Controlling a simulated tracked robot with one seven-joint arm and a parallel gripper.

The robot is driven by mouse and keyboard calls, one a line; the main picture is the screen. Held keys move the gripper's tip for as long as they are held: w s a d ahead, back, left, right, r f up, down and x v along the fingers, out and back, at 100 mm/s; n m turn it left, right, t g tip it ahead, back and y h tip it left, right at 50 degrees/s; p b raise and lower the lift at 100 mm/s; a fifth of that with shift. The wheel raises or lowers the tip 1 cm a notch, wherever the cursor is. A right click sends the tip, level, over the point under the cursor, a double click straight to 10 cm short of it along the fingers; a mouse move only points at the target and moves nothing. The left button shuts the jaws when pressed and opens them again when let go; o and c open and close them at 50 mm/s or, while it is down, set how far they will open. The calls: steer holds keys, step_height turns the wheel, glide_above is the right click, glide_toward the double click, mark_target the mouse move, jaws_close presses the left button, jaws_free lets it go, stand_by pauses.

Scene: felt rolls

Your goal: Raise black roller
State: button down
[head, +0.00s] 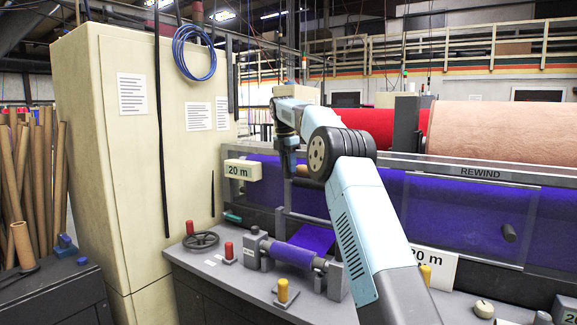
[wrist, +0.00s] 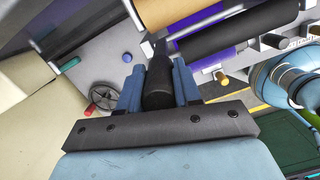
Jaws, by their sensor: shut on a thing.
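My gripper (head: 289,158) is in the upper middle of the head view, in front of the machine and above its bench. In the wrist view my gripper's (wrist: 158,80) two blue fingers are closed on a black handle (wrist: 157,92), one finger on each side. A dark bar runs from the handle toward the machine. The black roller (wrist: 235,30) lies slanted at the upper right of the wrist view, apart from my fingers. In the head view a dark cylinder, probably the black roller (head: 309,184), shows just below my gripper, partly hidden by my arm.
Purple felt (head: 315,238) runs to a small roller on the bench. A handwheel (head: 201,240), a red knob (head: 229,251) and a yellow knob (head: 283,290) stand nearby. A cream cabinet (head: 130,160) stands at the left. A clear panel (head: 470,215) is at the right.

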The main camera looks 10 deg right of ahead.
steer(key=c, duration=0.8)
jaws_free()
steer(key=shift+w, duration=0.1)
steer(key=shift+w+r, duration=0.1)
steer(key=shift+r, duration=1.2)
steer(key=shift+s+r, duration=0.2)
steer(key=shift+r, duration=0.15)
steer(key=shift+s+r, duration=1.6)
steer(key=shift+s, duration=0.7)
steer(key=shift+s+r, duration=1.55)
steer(key=shift+s, duration=0.7)
steer(key=shift+s+r, duration=1.6)
steer(key=shift+s, duration=0.7)
steer(key=shift+d, duration=0.1)
